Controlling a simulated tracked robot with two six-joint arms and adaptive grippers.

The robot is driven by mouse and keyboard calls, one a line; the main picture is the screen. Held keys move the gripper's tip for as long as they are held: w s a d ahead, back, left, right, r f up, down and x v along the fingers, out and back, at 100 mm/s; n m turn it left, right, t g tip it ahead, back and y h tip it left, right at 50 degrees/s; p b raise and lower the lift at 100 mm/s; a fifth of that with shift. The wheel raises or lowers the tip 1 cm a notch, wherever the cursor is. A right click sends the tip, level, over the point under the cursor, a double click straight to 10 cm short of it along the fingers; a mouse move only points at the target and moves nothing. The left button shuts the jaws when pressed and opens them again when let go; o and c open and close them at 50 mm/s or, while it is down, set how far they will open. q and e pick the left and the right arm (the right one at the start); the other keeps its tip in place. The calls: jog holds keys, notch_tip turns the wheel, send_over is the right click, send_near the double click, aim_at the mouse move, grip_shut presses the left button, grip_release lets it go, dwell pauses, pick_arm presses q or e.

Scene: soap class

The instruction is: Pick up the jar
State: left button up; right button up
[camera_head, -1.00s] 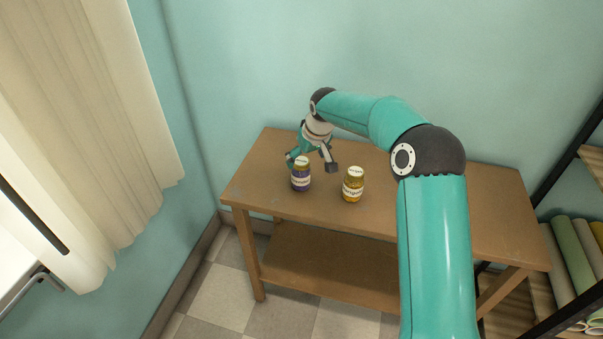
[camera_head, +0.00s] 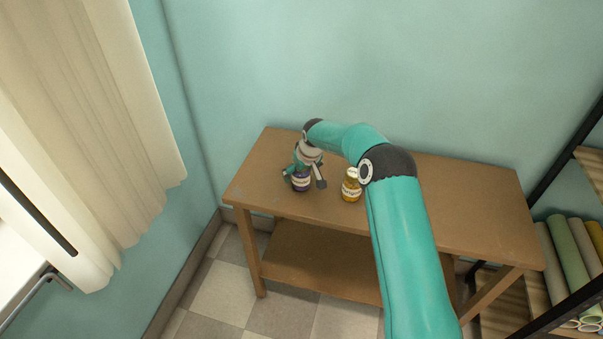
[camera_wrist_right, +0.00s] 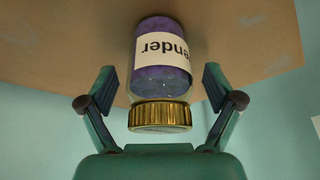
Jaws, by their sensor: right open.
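A purple jar (camera_head: 301,183) with a white label stands on the wooden table (camera_head: 450,205). In the right wrist view the purple jar (camera_wrist_right: 161,75) shows its gold lid and a label ending in "ender", upside down in the picture. My right gripper (camera_head: 304,183) is open around the jar in the head view, partly covering its top. In the wrist view the two fingers of my right gripper (camera_wrist_right: 160,88) stand apart on either side of the jar, with gaps on both sides. A yellow jar (camera_head: 351,188) with a white label stands to the right. My left gripper is not in view.
The yellow jar is close to the right of my right gripper's finger. The table's right part is bare beyond my arm. A wall is behind the table, a curtain (camera_head: 90,130) at left, and a shelf with rolls (camera_head: 567,260) at right.

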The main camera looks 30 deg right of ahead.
jog(key=c, duration=1.5)
jog(key=shift+r, duration=0.2)
